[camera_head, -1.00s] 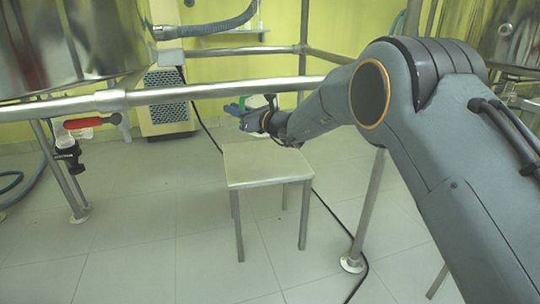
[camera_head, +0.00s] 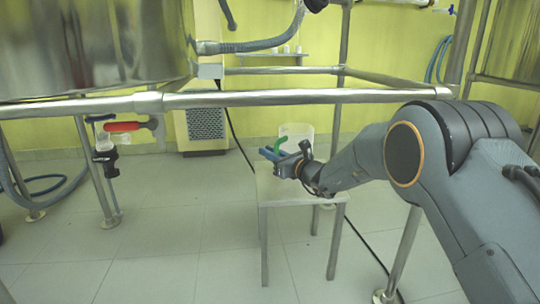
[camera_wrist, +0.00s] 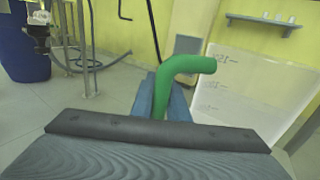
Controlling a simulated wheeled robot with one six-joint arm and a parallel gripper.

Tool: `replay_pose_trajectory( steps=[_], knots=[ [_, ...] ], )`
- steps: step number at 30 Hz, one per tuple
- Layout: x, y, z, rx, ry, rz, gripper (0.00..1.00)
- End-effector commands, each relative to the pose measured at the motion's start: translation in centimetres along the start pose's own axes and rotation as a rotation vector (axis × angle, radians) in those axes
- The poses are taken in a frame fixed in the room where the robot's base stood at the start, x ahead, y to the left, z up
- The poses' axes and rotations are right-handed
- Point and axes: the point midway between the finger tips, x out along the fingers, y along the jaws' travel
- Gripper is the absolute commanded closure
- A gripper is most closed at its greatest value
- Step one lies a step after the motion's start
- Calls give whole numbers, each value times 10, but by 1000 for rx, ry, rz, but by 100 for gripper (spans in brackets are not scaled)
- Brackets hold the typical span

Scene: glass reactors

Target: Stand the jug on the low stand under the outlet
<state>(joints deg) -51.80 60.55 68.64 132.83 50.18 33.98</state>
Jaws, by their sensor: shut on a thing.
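The jug (camera_head: 298,131) is translucent white with a green handle (camera_head: 279,144). It shows at the right of the wrist view (camera_wrist: 255,92), with volume marks on its wall. My gripper (camera_head: 276,156) is shut on the green handle, which rises between its blue fingers in the wrist view (camera_wrist: 163,98). The jug is above or at the back of a low square-topped stand (camera_head: 295,190); its base is hidden, so contact is unclear. The outlet (camera_head: 104,158), a dark fitting with a red-handled valve (camera_head: 122,126), hangs at the left, well apart from the jug.
A steel rail (camera_head: 240,98) crosses in front, above my gripper. A large steel vessel (camera_head: 90,45) is at upper left. A blue barrel (camera_wrist: 22,45) and hoses show left in the wrist view. Tiled floor (camera_head: 190,225) is open between the outlet and stand.

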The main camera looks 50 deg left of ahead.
Motion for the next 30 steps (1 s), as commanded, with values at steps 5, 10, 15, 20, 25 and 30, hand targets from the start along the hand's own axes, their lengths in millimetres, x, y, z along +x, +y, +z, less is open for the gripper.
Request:
replay_pose_trajectory(
  steps=[5,10,15,20,25,30],
  knots=[
    [0,0,-2,0,0,0,100],
    [0,0,-3,0,1,-1,67],
    [0,-1,-3,1,0,-1,67],
    [-2,-1,1,1,1,-1,67],
    [-26,-1,2,3,2,-2,67],
    [-62,0,3,4,3,-3,67]
  ],
)
